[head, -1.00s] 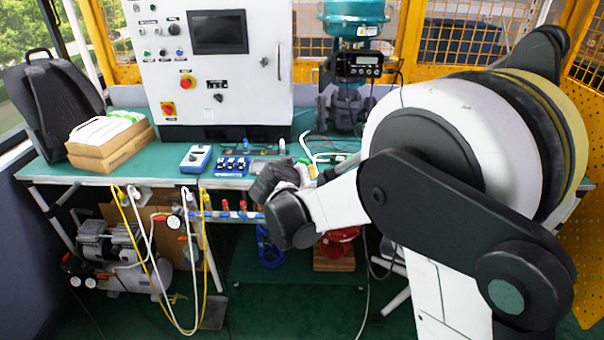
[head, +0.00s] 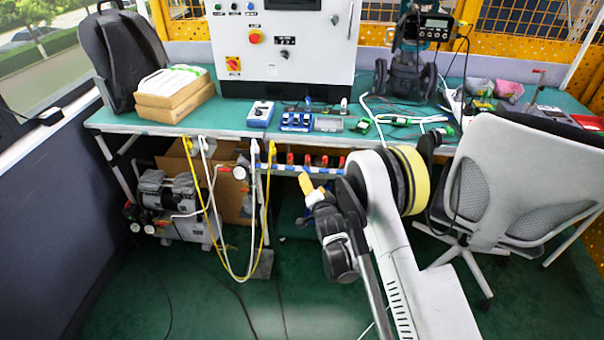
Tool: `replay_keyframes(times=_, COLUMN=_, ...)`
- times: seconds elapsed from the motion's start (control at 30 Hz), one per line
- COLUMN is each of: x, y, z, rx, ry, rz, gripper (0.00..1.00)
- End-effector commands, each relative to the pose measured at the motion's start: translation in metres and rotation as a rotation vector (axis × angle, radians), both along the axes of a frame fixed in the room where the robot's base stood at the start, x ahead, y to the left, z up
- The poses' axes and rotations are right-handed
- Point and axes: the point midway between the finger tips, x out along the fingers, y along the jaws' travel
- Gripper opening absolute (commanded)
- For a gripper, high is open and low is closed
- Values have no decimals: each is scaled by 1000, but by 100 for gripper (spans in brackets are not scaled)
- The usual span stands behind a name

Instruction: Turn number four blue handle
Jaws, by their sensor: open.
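A valve manifold (head: 283,168) runs along under the front edge of the table, with several small red handles on top and blue and white sections along the pipe. Which part is the number four blue handle is too small to tell. My gripper (head: 306,186), with yellow fingers, is just below and in front of the manifold, near its middle. It is open and I see nothing held in it. Whether its fingers touch the manifold cannot be told. My arm hides what lies behind it at the manifold's right end.
Yellow and white hoses (head: 246,262) hang from the manifold's left side. A compressor (head: 172,200) stands under the green table (head: 160,125) at left. An office chair (head: 510,180) stands at right. A control cabinet (head: 310,65) is on the table. The floor in front is open.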

Motion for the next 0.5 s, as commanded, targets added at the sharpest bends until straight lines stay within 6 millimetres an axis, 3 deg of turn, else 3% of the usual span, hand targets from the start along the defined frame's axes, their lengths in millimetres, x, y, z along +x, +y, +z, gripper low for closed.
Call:
replay_keyframes(times=0.2, x=24, y=6, z=1, rx=-2, ry=0, rz=0, gripper=58)
replay_keyframes(times=0.3, x=45, y=12, z=-15, rx=-2, ry=1, rz=1, gripper=58)
replay_keyframes(times=0.5, x=79, y=21, z=-25, rx=-3, ry=1, rz=0, gripper=58)
